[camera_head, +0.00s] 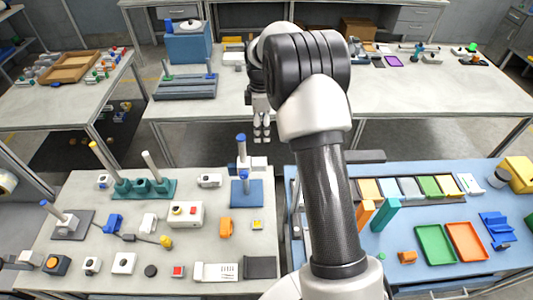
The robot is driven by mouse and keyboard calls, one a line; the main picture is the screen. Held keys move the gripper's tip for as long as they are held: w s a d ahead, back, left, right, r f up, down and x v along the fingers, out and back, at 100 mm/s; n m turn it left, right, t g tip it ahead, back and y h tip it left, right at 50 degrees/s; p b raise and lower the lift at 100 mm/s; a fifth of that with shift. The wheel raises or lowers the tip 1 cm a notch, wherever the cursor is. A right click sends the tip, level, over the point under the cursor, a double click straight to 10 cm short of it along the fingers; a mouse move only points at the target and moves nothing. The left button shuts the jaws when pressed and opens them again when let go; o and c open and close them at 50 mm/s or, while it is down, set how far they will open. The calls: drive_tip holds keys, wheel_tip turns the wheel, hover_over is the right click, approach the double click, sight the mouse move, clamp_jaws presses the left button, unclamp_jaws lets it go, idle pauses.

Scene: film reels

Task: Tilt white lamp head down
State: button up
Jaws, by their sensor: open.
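I cannot tell for sure which thing is the white lamp head. A small white piece (68,222) with a blue-tipped rod stands on a dark plate at the left of the near left table. Another white piece (258,163) sits beside a blue-topped post on a blue base. My gripper (261,138) is open and points down, its fingers close together in the picture. It hangs near the front edge of the back table, beyond the blue base, and nothing shows between its fingers. My arm hides the middle of the scene.
The near left table (85,187) holds several small boxes, switches and a teal stand (145,188) with upright rods. The blue right table (400,215) holds a green tray (435,244) and an orange tray (466,241). The back table (430,95) has bare room at the right.

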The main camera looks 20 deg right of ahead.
sight(262, 161)
wheel_tip(262, 161, down, 17)
drive_tip(key=shift+f+b, duration=0.1)
drive_tip(key=shift+b, duration=0.3)
drive_tip(key=c, duration=1)
